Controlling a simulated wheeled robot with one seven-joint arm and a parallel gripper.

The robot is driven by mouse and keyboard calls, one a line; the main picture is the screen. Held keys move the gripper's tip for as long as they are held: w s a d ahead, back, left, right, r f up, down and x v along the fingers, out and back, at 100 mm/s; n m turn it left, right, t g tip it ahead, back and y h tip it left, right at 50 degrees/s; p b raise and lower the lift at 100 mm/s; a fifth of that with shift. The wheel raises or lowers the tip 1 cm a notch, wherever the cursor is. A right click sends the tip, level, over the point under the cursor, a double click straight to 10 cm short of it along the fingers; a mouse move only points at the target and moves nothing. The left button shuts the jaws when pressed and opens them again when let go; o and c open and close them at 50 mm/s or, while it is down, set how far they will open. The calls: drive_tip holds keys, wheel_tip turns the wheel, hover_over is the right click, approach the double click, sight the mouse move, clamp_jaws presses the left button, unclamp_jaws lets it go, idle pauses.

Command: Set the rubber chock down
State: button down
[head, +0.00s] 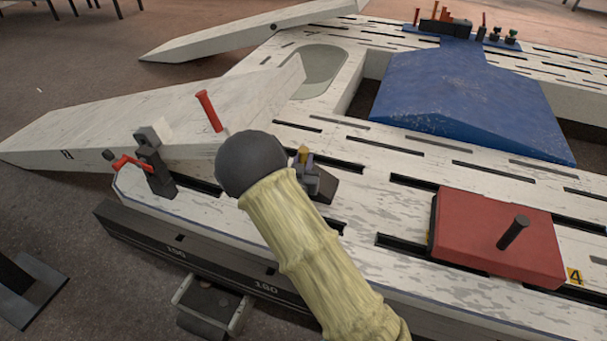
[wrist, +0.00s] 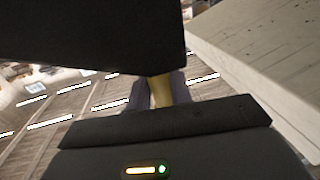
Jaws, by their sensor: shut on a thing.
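My gripper (head: 304,163) is partly hidden behind my dark round wrist joint in the head view. In the wrist view its two grey-purple fingers (wrist: 158,92) are shut on a yellow part. That yellow part seems to belong to a black block, the rubber chock (head: 323,186), which shows small beside the fingers over the pale slotted deck (head: 410,215). In the wrist view the chock (wrist: 95,38) fills the upper left as a large dark shape. I cannot tell whether its underside touches the deck.
A white ramp (head: 130,118) with a red-handled clamp (head: 150,160) lies left of my gripper. A red block (head: 490,235) with a black peg sits at the right. A blue sloped plate (head: 465,105) lies behind. Bare slotted deck lies between my gripper and the red block.

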drive_tip(key=shift+r, duration=0.15)
drive_tip(key=shift+f+b, duration=0.95)
drive_tip(key=shift+f, duration=0.9)
drive_tip(key=shift+f, duration=0.15)
drive_tip(key=c, duration=1.3)
unclamp_jaws()
drive_tip(key=shift+o, duration=0.2)
drive_tip(key=shift+s, duration=0.1)
drive_tip(key=p+v, duration=0.3)
drive_tip(key=v, duration=0.9)
drive_tip(key=shift+p, duration=0.3)
